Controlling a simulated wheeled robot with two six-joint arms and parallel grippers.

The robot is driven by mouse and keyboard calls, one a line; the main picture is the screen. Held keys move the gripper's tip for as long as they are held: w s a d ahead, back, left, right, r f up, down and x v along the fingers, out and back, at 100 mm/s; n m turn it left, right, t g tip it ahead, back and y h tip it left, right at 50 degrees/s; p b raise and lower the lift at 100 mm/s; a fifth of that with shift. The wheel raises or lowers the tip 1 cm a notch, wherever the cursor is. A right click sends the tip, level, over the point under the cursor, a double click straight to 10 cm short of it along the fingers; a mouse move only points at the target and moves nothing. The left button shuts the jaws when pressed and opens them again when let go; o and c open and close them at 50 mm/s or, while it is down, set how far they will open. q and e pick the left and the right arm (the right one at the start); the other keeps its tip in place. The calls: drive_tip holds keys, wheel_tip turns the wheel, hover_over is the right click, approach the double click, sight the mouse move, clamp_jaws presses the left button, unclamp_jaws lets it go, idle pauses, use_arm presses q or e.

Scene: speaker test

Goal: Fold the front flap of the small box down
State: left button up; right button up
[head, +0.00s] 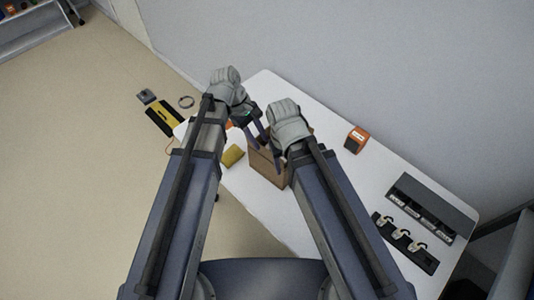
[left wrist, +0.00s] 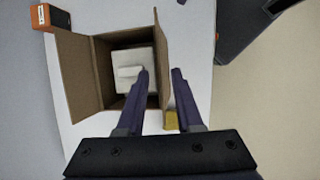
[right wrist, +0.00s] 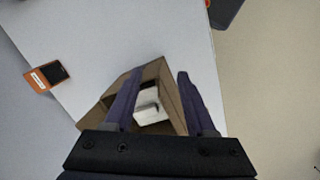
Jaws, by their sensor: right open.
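The small box (head: 262,167) is brown cardboard and stands on the white table, partly hidden by my arms in the head view. The left wrist view looks into the open box (left wrist: 102,50), where a white object (left wrist: 130,70) lies. Flaps stand out at its left and right sides. My left gripper (left wrist: 160,72) is open, its fingers on either side of the right-hand flap (left wrist: 161,45) in that picture; contact cannot be told. My right gripper (right wrist: 161,72) is open over the box (right wrist: 165,88), with one finger across the opening. I cannot tell which flap is the front one.
A yellow block (head: 232,155) lies left of the box. An orange box (head: 356,139) stands right of it. A dark rack (head: 432,208) and a black strip with white pieces (head: 405,242) are at the table's right end. The table between is clear.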

sight(272, 162)
use_arm(q)
drive_tip(key=b+x, duration=0.6)
drive_tip(key=x, duration=0.1)
drive_tip(key=shift+f, duration=0.15)
clamp_jaws()
idle(1.3)
